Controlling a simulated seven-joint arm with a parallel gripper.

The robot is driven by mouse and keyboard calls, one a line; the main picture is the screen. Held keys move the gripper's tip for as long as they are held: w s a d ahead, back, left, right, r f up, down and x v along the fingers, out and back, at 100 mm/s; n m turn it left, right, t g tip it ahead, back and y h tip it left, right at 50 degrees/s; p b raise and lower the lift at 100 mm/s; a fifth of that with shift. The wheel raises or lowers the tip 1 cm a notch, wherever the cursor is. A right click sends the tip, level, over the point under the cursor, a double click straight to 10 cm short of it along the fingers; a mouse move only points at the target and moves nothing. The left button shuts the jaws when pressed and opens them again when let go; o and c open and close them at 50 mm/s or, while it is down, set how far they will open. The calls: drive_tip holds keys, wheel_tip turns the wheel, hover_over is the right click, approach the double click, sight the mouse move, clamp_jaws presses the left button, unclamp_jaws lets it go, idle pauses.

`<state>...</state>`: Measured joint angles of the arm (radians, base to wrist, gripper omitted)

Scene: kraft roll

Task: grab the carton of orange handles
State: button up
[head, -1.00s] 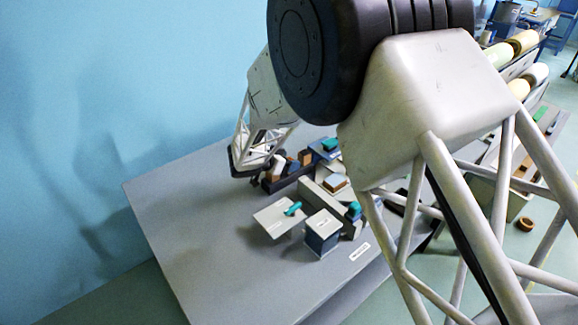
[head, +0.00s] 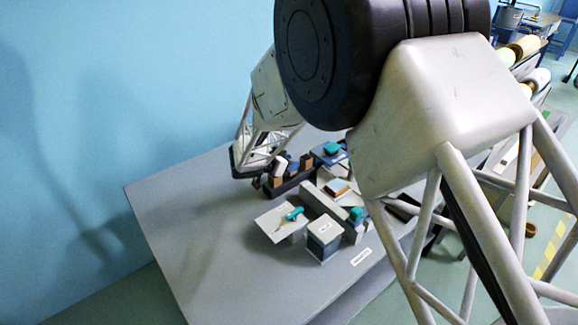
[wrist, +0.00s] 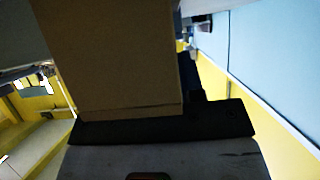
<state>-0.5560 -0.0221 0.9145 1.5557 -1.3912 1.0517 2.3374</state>
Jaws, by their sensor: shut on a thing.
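A brown carton (wrist: 115,55) fills much of the wrist view, close to the camera. No lettering or handles can be read on its visible face. My gripper (head: 266,180) is at the back of the grey table in the head view, and it is shut on the carton. A black part of my gripper lies across the carton's lower edge in the wrist view. In the head view the carton is small and partly hidden by the gripper, so I cannot tell whether it touches the table.
Dark and brown items stand just right of my gripper. A flat grey box with a teal tool (head: 293,214), a grey-blue box (head: 323,240) and a teal-topped blue box (head: 331,150) crowd the table's right half. The grey table (head: 190,220) is clear on the left.

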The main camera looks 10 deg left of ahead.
wheel_tip(320, 180, up, 9)
drive_tip(key=shift+f, duration=0.2)
idle(0.5)
drive_tip(key=shift+w, duration=0.1)
